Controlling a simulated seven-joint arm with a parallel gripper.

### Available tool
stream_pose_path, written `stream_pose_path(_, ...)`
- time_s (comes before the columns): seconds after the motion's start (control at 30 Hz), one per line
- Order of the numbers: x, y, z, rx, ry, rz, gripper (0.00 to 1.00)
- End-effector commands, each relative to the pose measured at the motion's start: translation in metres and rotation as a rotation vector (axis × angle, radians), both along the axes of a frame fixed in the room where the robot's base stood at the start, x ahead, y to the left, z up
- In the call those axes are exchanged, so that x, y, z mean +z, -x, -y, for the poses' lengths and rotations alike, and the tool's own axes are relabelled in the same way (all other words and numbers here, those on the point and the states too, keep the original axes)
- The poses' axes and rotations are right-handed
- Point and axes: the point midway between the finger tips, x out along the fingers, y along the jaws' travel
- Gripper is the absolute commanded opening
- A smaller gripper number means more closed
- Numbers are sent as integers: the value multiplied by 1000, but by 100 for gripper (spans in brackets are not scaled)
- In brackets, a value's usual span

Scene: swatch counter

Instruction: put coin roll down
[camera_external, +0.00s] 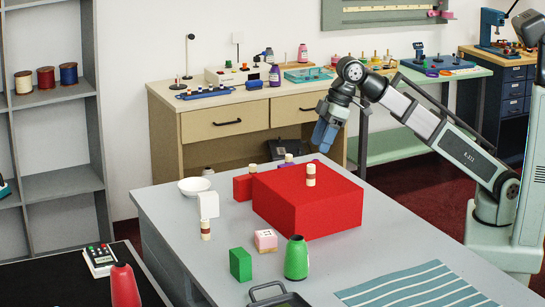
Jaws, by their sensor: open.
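A small cream cylinder with a brown band, which looks like a coin roll (311,175), stands upright on top of the large red block (300,223). A similar banded cylinder (205,230) stands on the grey table, just in front of a white block. My gripper (323,148) has blue fingers and hangs above the far side of the red block, up and to the right of the cylinder on it. It is apart from that cylinder and open, with nothing seen between its fingers.
The grey table (185,265) also bears a white bowl (194,186), a smaller red block (243,187), a green block (241,265), a green bottle (296,258), a pink-white cube (265,241) and a striped mat (415,287).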

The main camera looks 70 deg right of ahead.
Motion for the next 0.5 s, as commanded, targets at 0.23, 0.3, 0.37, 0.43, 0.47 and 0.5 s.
stream_pose_path(0.23,15,5,3,0,-1,1,55)
stream_pose_path(0.3,16,6,4,0,0,0,55)
stream_pose_path(0.37,17,6,4,0,0,0,55)
stream_pose_path(0.43,17,6,4,0,0,0,55)
stream_pose_path(0.47,17,6,4,0,0,0,55)
stream_pose_path(0.5,17,6,4,0,0,0,55)
